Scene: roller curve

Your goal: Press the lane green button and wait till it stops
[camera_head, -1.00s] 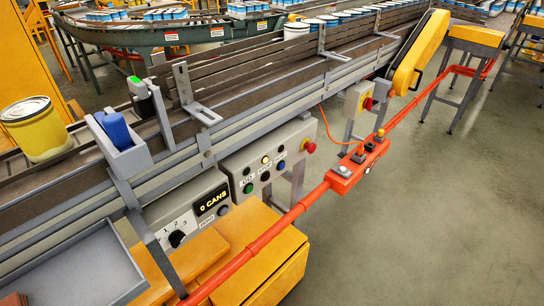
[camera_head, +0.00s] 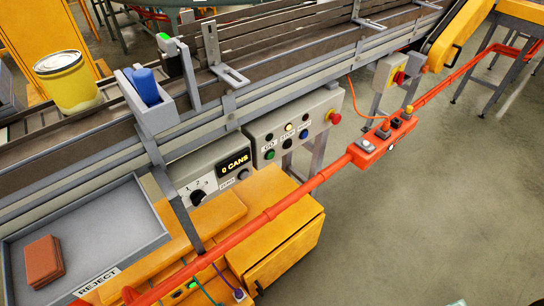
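The lane control box (camera_head: 293,122) is a grey panel under the conveyor's near rail, at the middle of the head view. Its green button (camera_head: 270,155) is at the lower left of the panel, with a black button (camera_head: 287,144) and a blue button (camera_head: 304,134) to its right. A pale lamp (camera_head: 289,127) above them looks lit. A red mushroom button (camera_head: 335,117) sits at the box's right end. To the left, a counter box shows "0 CANS" on its display (camera_head: 236,164).
A yellow tub (camera_head: 67,80) stands on the conveyor at left. A grey tray (camera_head: 120,212) labelled REJECT holds a reddish-brown block (camera_head: 43,261). An orange-red rail (camera_head: 310,182) crosses in front of the boxes, carrying a small switch box (camera_head: 367,147).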

